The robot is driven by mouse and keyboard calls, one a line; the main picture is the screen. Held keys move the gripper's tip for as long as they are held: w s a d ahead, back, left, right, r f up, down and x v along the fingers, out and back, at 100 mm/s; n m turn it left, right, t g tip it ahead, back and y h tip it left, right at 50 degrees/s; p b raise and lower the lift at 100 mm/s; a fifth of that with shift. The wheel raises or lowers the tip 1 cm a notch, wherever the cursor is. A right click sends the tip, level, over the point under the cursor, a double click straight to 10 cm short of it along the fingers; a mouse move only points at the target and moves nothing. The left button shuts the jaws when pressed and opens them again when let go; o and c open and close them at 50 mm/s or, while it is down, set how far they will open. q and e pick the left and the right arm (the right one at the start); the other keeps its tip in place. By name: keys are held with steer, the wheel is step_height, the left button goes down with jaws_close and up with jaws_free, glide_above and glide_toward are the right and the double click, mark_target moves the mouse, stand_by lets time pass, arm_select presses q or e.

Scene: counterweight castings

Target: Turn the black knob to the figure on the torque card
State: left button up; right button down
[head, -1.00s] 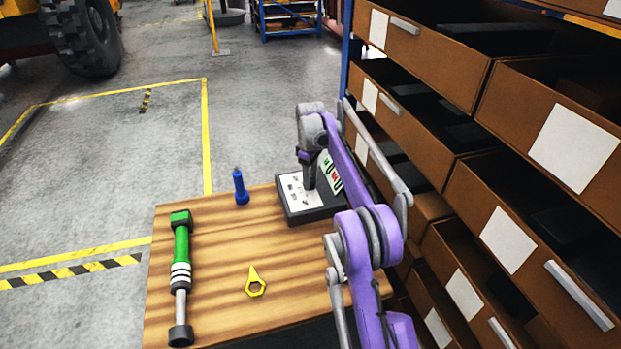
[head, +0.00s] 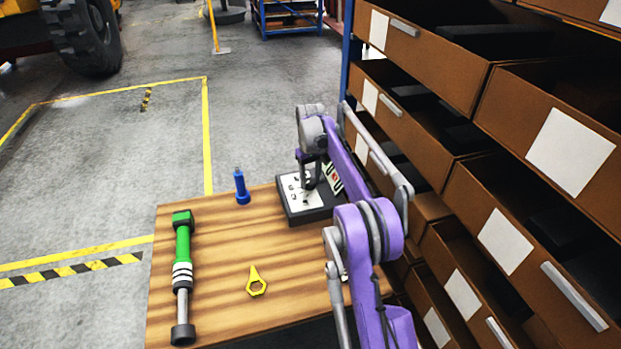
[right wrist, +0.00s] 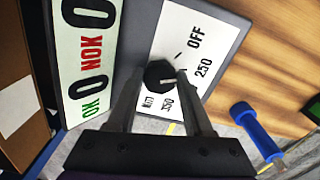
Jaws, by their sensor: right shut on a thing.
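The black knob (right wrist: 158,73) sits on a white dial plate (right wrist: 210,32) marked OFF, 250, 350 and a further label that I read as MAX. A pale mark shows on the knob's side towards 250 and 350; its exact setting is unclear. The dial is on a dark grey box (head: 312,216) at the table's back right corner. My right gripper (right wrist: 160,80) is shut on the knob, a finger on each side; in the head view the gripper (head: 309,187) partly hides the dial. I cannot make out a torque card. My left gripper is out of view.
A panel with OK and NOK zeros (right wrist: 85,50) stands beside the dial. Open brown drawers (head: 490,170) line the right.

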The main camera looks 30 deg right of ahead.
mark_target(310, 182)
steer(key=shift+m, duration=0.4)
steer(key=shift+c, duration=1.5)
jaws_free()
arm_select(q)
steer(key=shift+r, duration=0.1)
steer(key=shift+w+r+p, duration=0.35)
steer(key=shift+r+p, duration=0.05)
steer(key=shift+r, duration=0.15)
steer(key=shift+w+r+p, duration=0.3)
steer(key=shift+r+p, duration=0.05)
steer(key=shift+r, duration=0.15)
arm_select(e)
step_height(310, 182, up, 11)
steer(key=shift+s+a, duration=0.1)
